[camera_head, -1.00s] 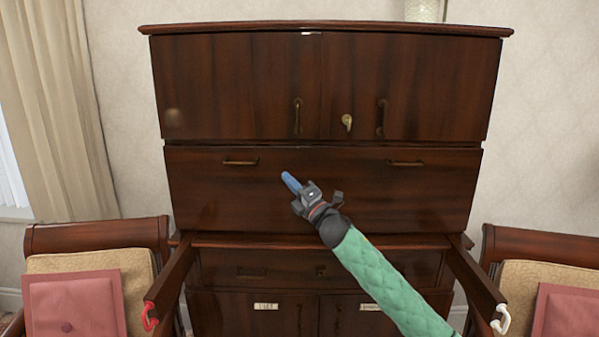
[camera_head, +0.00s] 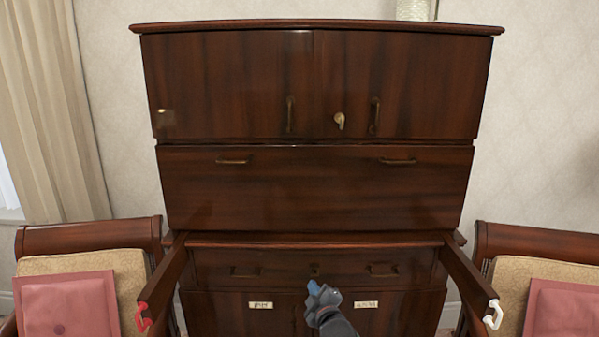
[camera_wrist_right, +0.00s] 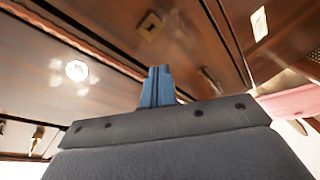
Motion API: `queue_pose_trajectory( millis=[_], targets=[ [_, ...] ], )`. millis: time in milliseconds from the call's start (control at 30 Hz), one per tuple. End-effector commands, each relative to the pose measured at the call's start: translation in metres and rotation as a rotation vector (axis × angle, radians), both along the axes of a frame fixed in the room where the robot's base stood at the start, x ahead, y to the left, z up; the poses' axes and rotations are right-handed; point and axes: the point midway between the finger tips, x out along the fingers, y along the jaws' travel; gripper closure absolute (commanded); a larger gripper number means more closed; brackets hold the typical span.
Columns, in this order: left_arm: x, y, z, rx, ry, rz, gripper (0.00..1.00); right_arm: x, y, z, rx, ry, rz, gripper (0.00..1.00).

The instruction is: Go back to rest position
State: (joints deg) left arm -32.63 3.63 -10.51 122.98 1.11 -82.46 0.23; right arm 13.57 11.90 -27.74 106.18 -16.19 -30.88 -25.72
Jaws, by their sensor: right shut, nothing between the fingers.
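My right gripper (camera_head: 316,288) shows low in the middle of the head view, in front of the lower part of a dark wooden cabinet (camera_head: 315,195). Its blue fingers are together with nothing between them. In the right wrist view the blue fingers (camera_wrist_right: 157,86) stick up past the dark gripper body, with cabinet wood around them. My left gripper is not in view.
Wooden chairs with beige cushions and pink pads (camera_head: 70,304) (camera_head: 566,310) stand at left and right. A red hook (camera_head: 143,317) and a white hook (camera_head: 493,314) hang on the wooden arms. The cabinet doors and drawers look closed.

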Motion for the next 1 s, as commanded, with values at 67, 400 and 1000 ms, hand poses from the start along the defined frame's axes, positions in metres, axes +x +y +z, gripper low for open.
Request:
queue_pose_trajectory(
  millis=[67, 400, 1000],
  targets=[
    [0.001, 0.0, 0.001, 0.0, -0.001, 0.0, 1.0, -0.017, -0.007, -0.028, 0.041, 0.081, -0.03, 1.0],
    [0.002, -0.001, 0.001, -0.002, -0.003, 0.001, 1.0, -0.098, -0.038, -0.13, 0.196, 0.409, -0.167, 1.0],
    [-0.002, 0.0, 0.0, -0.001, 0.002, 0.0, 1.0, -0.294, -0.085, -0.271, 0.416, 0.977, -0.462, 1.0]
  ],
)
